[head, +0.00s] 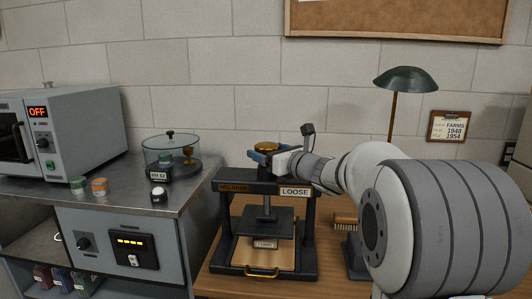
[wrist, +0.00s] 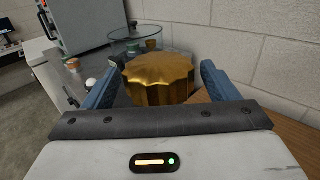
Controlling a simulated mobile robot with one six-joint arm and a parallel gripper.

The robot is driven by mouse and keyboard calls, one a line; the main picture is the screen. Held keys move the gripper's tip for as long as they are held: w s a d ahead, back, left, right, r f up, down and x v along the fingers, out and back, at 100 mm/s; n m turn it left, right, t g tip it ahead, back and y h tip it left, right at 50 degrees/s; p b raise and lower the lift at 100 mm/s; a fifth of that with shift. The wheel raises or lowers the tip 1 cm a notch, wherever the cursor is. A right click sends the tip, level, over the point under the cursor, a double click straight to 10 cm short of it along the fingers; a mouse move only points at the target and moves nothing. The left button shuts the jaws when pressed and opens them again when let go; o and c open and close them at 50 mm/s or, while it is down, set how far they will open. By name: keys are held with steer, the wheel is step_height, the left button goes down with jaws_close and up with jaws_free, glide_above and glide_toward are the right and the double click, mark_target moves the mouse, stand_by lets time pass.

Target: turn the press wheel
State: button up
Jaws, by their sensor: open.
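The press (head: 230,223) is a dark frame standing on a wooden bench, with a sign reading LOOSE (head: 295,191) on its top bar. Its brass press wheel (head: 266,146) sits on top and shows large with a scalloped rim in the wrist view (wrist: 158,80). My gripper (wrist: 162,78) is open, with one blue finger on each side of the wheel. A gap seems to show between the wheel and each finger; I cannot tell whether either touches. Under the plate of the press lies a small labelled item (head: 265,244) on a wooden board.
A metal counter (head: 125,190) at left holds a grey oven (head: 75,125) showing OFF, a glass-covered dish (head: 160,150) and several small jars. A green lamp (head: 405,80) and a brush (head: 345,222) are behind my arm at right. A block wall closes the back.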

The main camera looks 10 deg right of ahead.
steer(key=shift+w+a, duration=0.3)
steer(key=shift+w, duration=0.2)
steer(key=c, duration=1)
steer(key=shift+f+b, duration=0.1)
steer(key=shift+b, duration=0.4)
